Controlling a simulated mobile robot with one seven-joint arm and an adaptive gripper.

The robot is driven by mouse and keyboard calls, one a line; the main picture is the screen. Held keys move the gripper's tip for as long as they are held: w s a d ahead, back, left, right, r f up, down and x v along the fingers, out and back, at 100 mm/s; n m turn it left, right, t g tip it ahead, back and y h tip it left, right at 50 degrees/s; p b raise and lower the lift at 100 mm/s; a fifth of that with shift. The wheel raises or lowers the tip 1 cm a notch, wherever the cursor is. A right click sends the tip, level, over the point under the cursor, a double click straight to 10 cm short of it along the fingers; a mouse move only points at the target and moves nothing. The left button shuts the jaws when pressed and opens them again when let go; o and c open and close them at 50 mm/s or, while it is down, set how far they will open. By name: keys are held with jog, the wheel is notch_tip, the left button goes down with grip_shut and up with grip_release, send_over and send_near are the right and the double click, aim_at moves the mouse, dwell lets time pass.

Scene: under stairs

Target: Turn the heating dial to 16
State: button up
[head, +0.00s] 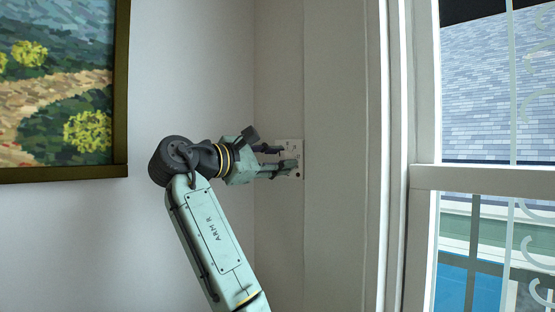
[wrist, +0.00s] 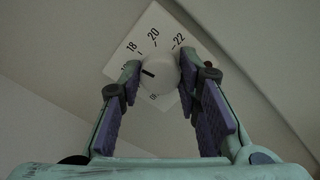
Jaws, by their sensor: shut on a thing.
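The heating dial is a white square plate (wrist: 152,22) with a round white knob (wrist: 158,75), seen close in the wrist view. The numbers 18, 20 and 22 are readable on it. Another number lies left of the knob, partly hidden by the left finger. The knob's dark mark points left, toward that partly hidden number. My gripper (wrist: 159,71) is shut on the knob, one finger on either side. In the head view the plate (head: 293,146) is on the wall by the corner, with my gripper (head: 284,160) reaching it from the left.
A framed painting (head: 121,90) hangs on the wall at the left. A white-framed window (head: 424,178) stands at the right. The wall around the plate is bare.

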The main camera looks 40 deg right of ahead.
jog(key=n, duration=0.5)
jog(key=shift+n, duration=0.4)
dwell(0.4)
jog(key=o, duration=1.1)
jog(key=shift+o, duration=0.2)
jog(key=a, duration=1.2)
jog(key=shift+s, duration=0.45)
